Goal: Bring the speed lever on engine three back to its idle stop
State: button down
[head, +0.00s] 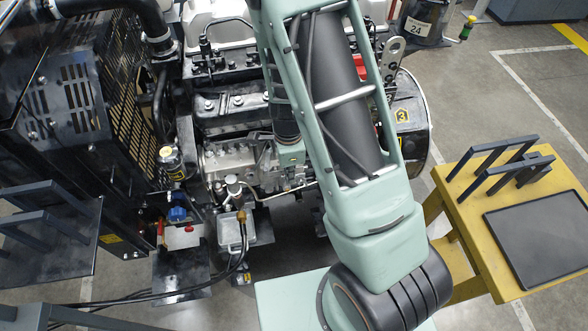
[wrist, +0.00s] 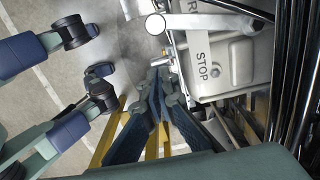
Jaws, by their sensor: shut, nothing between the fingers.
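Engine three (head: 235,105) fills the middle of the head view, with a yellow "3" label (head: 402,116) on its round end housing. In the wrist view, my gripper (wrist: 161,76) has its dark fingers together, with nothing visible between them. The fingertips are just left of a light grey housing (wrist: 235,75) with a STOP plate (wrist: 202,68). A pale lever with a round end (wrist: 155,24) reaches across above the fingertips; I cannot tell whether it is the speed lever. A gap shows between its round end and the fingertips. In the head view, my arm hides part of the engine, and the fingers cannot be made out.
A yellow table (head: 455,205) with dark racks and a black tray (head: 545,240) stands at the right. Black hoses (head: 235,270) run low at the front left. A black guard (head: 60,90) borders the engine's left. Dark cables (wrist: 290,70) line the wrist view's right.

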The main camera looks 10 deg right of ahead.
jog(key=shift+a+p, duration=0.45)
jog(key=shift+a, duration=0.9)
jog(key=shift+f, duration=0.1)
jog(key=shift+w+d+r, duration=0.1)
jog(key=shift+d+r, duration=0.2)
jog(key=shift+d, duration=0.1)
notch_tip(320, 180, up, 11)
jog(key=p, duration=0.2)
jog(key=shift+d, duration=0.25)
jog(key=shift+r, duration=0.1)
